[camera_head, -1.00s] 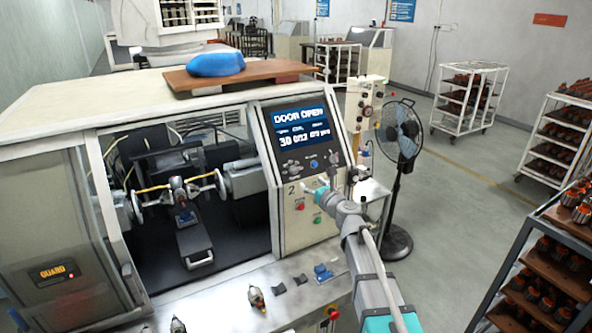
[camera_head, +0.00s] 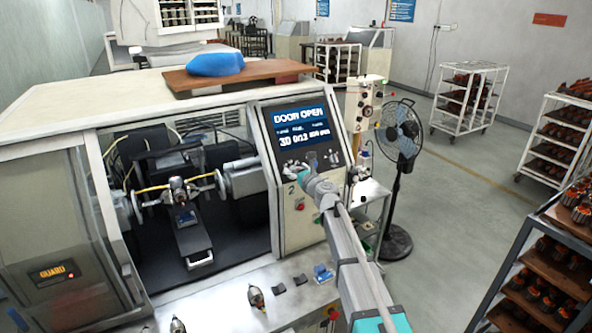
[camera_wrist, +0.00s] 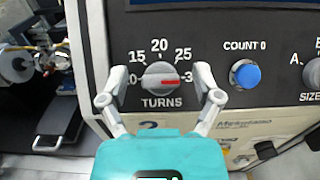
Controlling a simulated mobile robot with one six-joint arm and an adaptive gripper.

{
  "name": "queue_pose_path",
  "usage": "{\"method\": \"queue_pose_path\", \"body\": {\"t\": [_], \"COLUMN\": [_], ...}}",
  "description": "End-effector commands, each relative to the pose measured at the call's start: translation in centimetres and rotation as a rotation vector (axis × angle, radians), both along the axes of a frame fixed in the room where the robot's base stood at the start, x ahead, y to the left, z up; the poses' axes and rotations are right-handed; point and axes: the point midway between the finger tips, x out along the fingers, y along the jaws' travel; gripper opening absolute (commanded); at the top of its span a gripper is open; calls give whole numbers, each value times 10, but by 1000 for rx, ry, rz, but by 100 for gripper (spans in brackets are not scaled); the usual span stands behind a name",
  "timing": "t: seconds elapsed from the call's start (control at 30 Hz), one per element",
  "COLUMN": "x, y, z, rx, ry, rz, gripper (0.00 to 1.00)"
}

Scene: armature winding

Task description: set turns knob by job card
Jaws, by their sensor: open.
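The turns knob (camera_wrist: 161,76) is a grey dial with a red pointer mark, seen in the wrist view on the winder's panel. Its scale shows 15, 20 and 25, with the lowest and highest numbers partly hidden by the fingers. The red mark points right, toward the highest number. My gripper (camera_wrist: 160,92) is open, with one finger on each side of the knob; I cannot tell whether they touch it. In the head view my gripper (camera_head: 298,174) is at the panel below the screen (camera_head: 300,127), which reads DOOR OPEN and 30. I cannot make out a job card.
Right of the knob are a blue COUNT 0 button (camera_wrist: 245,74) and a SIZE knob (camera_wrist: 313,73). The open winding bay (camera_head: 235,230) lies left of the panel. A standing fan (camera_head: 400,140) is to the right. Loose armatures (camera_head: 256,297) are on the front ledge.

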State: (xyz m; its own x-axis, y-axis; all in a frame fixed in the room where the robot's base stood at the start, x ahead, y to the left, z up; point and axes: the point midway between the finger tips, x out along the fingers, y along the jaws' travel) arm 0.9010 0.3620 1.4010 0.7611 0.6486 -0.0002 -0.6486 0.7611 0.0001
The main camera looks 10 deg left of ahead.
Motion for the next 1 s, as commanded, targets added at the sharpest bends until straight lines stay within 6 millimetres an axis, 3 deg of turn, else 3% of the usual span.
{"method": "queue_pose_path", "body": {"t": [0.2, 0.63, 1.0], "x": [0, 0, 1], "y": [0, 0, -1], "z": [0, 0, 1], "rx": [0, 0, -23], "ry": [0, 0, -19], "rz": [0, 0, 20], "gripper": [82, 2, 0]}}
